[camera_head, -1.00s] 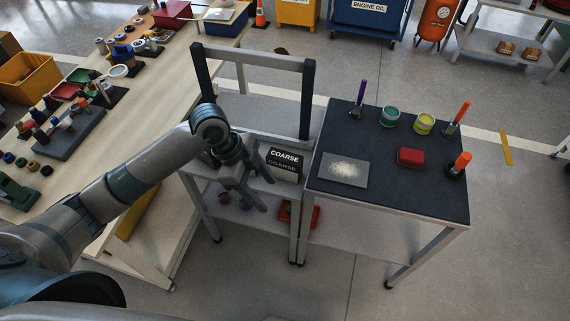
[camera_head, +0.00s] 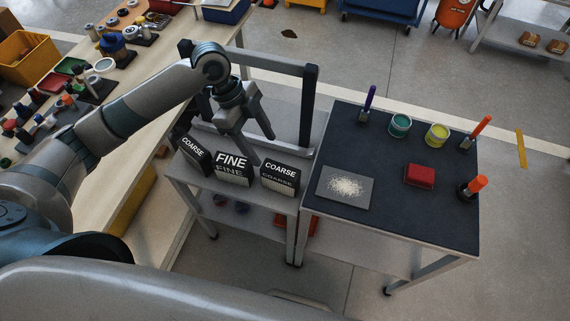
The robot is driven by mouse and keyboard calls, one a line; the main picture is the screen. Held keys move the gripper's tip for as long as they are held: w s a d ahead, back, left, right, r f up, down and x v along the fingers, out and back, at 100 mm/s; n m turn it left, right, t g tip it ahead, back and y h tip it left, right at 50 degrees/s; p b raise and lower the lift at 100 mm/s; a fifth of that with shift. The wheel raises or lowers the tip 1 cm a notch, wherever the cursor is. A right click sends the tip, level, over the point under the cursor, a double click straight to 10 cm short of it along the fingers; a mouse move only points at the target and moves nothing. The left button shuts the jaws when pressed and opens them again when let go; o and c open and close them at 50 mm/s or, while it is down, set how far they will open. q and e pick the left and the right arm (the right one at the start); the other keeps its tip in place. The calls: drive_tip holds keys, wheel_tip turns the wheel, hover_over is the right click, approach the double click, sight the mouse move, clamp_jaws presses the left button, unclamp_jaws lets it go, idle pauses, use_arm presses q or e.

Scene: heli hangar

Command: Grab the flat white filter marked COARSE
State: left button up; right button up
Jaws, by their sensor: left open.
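Three dark-topped blocks with white lettering stand in a row on a small grey stand (camera_head: 178,172). The left one (camera_head: 193,154) reads COARSE and is turned at an angle. The middle one (camera_head: 232,168) reads FINE. The right one (camera_head: 281,174) reads COARSE. Their lower fronts look paler and repeat the words; I cannot tell which is flat and white. My left gripper (camera_head: 264,150) is open and empty, above and behind the FINE and right COARSE blocks, with its fingers apart. My right gripper is not in view.
A dark-topped table (camera_head: 400,205) adjoins the stand on the right, with cans, brushes, a red block (camera_head: 420,175) and a grey plate (camera_head: 345,187) of pale grains. A frame post (camera_head: 307,105) rises behind the stand. A cluttered wooden bench (camera_head: 150,115) is left.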

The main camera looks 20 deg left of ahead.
sight(279, 170)
use_arm(q)
drive_tip(key=p+x, duration=0.1)
drive_tip(key=x, duration=0.2)
drive_tip(key=p+x, duration=0.1)
drive_tip(key=x, duration=0.3)
drive_tip(key=p+x, duration=0.1)
drive_tip(key=x, duration=0.3)
drive_tip(key=shift+w+d, duration=0.15)
drive_tip(key=shift+w, duration=0.15)
drive_tip(key=shift+d+f, duration=0.1)
drive_tip(key=shift+f, duration=0.35)
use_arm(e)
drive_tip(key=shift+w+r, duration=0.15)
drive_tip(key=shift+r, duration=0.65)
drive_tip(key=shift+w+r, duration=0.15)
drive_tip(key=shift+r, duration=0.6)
use_arm(q)
drive_tip(key=shift+d+f+p, duration=0.25)
drive_tip(key=shift+f+p, duration=0.15)
drive_tip(key=shift+p, duration=0.05)
drive_tip(key=p+x, duration=0.1)
drive_tip(key=x, duration=0.2)
drive_tip(key=shift+d+f, duration=0.1)
drive_tip(key=shift+f, duration=0.45)
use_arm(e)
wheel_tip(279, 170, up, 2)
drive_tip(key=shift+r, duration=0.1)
